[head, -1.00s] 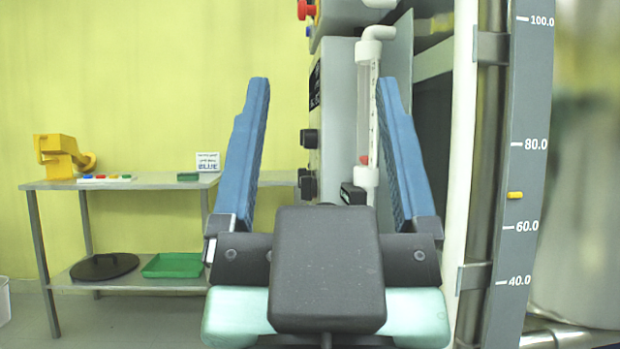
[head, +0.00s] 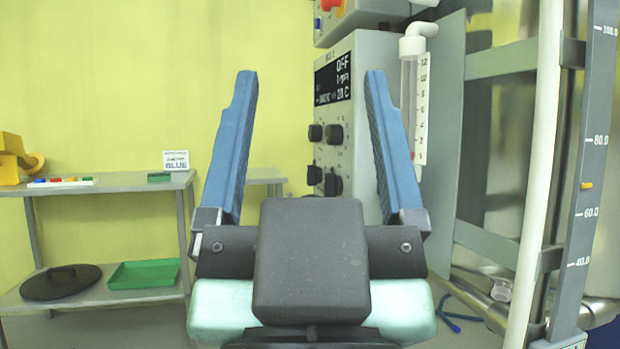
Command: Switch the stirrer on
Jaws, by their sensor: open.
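A grey control box (head: 368,75) stands ahead, right of the picture's middle. Its dark display (head: 333,80) reads "OFF" on the top line, with a temperature lower down. Below are several dark knobs: an upper pair, left knob (head: 315,132) and right knob (head: 333,133), and a lower pair, left knob (head: 314,174) and right knob (head: 332,185). I cannot read which one belongs to the stirrer. My gripper (head: 310,78) is open and empty, its blue fingers wide apart. In the picture the knobs show between the fingers; the right finger covers part of the box.
A flow tube with a scale (head: 421,110) hangs right of the box. A red button (head: 328,4) sits on a unit above. A white post (head: 536,180) and a steel frame stand at right. A metal table (head: 120,182) with a green tray (head: 144,274) on its lower shelf is at left.

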